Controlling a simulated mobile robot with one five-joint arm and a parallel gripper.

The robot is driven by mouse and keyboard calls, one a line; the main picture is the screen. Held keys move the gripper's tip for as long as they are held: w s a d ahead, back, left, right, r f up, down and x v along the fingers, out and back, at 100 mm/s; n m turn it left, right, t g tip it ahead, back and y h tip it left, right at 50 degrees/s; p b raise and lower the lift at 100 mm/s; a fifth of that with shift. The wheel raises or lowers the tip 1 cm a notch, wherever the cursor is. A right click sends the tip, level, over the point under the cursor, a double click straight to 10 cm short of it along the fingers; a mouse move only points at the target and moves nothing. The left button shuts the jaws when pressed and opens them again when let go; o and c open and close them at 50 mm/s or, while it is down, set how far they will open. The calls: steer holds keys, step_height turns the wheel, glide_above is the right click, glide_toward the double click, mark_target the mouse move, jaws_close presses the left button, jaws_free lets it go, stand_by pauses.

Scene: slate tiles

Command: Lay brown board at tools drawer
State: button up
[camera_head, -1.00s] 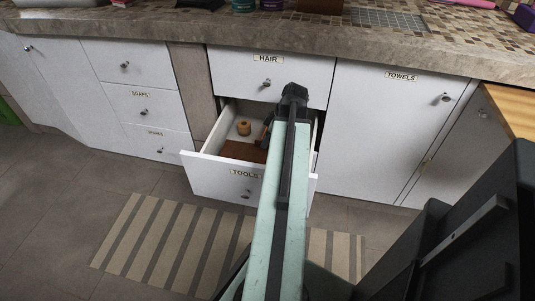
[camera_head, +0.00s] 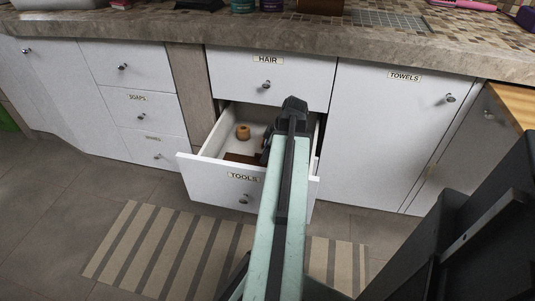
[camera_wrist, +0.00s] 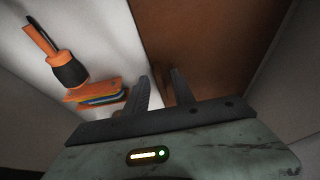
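The tools drawer (camera_head: 218,182) is pulled open below the drawer labelled HAIR. The brown board (camera_head: 240,158) shows inside it, partly hidden by the drawer front. In the wrist view the brown board (camera_wrist: 215,40) fills the upper right, and its left edge runs down toward my fingers. My gripper (camera_wrist: 160,75) has one finger beside that edge and the other in front of the board's brown face. A gap shows between the fingertips, but I cannot tell whether they press on the board. In the head view my arm hides the fingers.
A tan round item (camera_head: 243,131) stands at the back of the drawer. The wrist view shows an orange-and-black handled tool (camera_wrist: 62,58) and a small orange and blue stack (camera_wrist: 95,91) on the white drawer floor. A striped rug (camera_head: 150,245) lies in front.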

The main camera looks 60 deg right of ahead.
steer(key=p+v, duration=1.1)
steer(key=v, duration=0.1)
steer(key=shift+r, duration=0.1)
